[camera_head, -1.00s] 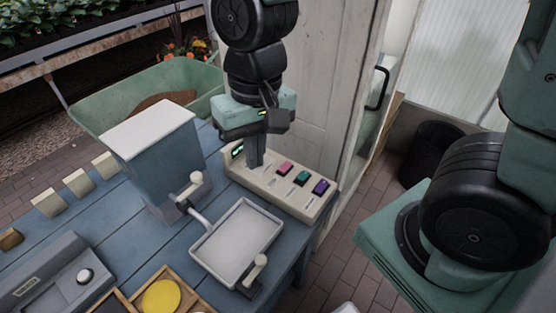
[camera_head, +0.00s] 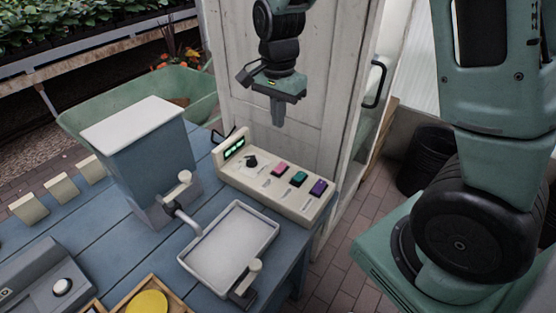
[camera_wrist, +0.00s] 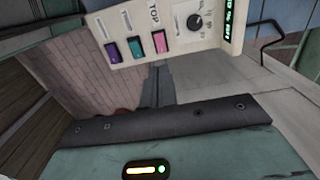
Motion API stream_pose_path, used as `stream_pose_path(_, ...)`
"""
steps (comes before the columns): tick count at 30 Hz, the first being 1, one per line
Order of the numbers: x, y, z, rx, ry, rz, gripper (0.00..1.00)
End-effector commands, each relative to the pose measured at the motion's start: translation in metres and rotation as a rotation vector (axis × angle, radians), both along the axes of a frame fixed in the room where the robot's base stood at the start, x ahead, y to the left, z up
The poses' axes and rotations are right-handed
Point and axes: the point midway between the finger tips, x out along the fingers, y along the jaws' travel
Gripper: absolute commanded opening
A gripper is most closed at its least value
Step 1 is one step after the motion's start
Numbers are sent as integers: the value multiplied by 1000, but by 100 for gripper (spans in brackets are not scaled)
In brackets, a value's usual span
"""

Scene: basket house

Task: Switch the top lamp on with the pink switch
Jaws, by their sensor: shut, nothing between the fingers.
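The pink switch (camera_head: 280,168) is on a cream control box (camera_head: 268,191) at the table's back right edge. Beside it are a teal switch (camera_head: 299,179) and a purple switch (camera_head: 318,187). A black knob (camera_head: 251,160) and a lit green display (camera_head: 234,148) are left of it. In the wrist view the pink switch (camera_wrist: 160,42) lies next to the label "TOP". My gripper (camera_head: 278,122) is shut and empty, pointing down above and behind the box, clear of the switches. No lamp is recognisable in either view.
A grey tray (camera_head: 230,240) with a handle and a tall blue-grey box (camera_head: 150,160) with a white lid stand on the blue table (camera_head: 110,236). A white door (camera_head: 330,80) is close behind my gripper. A black bin (camera_head: 425,158) stands on the floor at right.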

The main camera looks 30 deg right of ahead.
Motion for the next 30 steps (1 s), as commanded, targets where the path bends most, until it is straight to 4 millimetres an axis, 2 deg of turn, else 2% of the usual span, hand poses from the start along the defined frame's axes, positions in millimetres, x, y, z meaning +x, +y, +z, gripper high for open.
stream_pose_path(5, -1, 0, -22, -1, 4, 0, 0)
stream_pose_path(18, -2, 0, -109, 0, 5, 0, 0)
stream_pose_path(24, -1, 1, -131, 1, 3, 0, 0)
stream_pose_path(30, -1, 1, -137, 1, -1, 0, 0)
